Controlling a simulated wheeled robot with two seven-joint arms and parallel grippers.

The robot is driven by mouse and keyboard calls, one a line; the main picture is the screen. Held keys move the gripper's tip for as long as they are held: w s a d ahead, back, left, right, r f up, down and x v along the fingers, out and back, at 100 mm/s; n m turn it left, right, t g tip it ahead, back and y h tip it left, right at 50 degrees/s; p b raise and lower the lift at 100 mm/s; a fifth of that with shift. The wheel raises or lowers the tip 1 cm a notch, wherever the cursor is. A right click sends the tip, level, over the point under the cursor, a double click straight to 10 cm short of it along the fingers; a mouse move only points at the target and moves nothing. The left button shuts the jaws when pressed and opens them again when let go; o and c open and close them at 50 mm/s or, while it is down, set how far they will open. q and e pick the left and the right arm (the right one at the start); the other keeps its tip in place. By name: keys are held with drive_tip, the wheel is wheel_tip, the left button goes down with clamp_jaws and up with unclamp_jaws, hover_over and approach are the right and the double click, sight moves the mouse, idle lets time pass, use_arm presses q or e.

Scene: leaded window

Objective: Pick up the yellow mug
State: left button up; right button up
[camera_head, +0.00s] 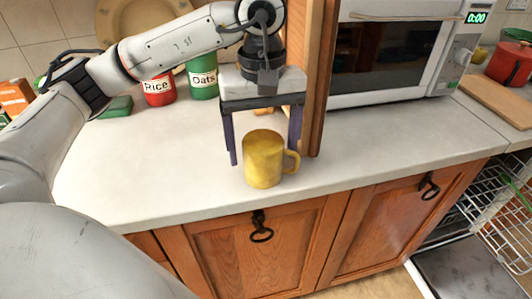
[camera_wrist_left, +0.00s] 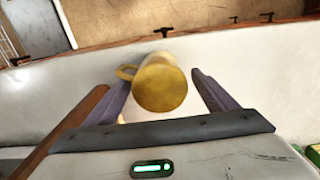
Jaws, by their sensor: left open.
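The yellow mug (camera_head: 263,160) stands upright near the front edge of the white counter (camera_head: 150,170), its handle to the right. My left gripper (camera_head: 264,150) is open, pointing down just behind and above the mug in the head view. In the left wrist view the mug (camera_wrist_left: 160,86) shows between the two dark fingers of the gripper (camera_wrist_left: 162,90), with its handle toward the left finger. Whether a finger touches the mug or its handle cannot be told. My right gripper is not in view.
A wooden upright panel (camera_head: 319,80) stands close beside my left gripper's right finger. A microwave (camera_head: 390,60) is to the right. Red Rice (camera_head: 158,90) and green Oats (camera_head: 202,80) canisters stand behind. An open dishwasher rack (camera_head: 500,200) is at the right. The counter left of the mug is clear.

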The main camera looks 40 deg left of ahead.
use_arm(q)
drive_tip(key=shift+f, duration=0.6)
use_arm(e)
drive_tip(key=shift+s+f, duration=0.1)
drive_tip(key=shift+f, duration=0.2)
use_arm(q)
drive_tip(key=c, duration=1.4)
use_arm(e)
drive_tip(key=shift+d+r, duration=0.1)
use_arm(q)
drive_tip(key=shift+r, duration=0.1)
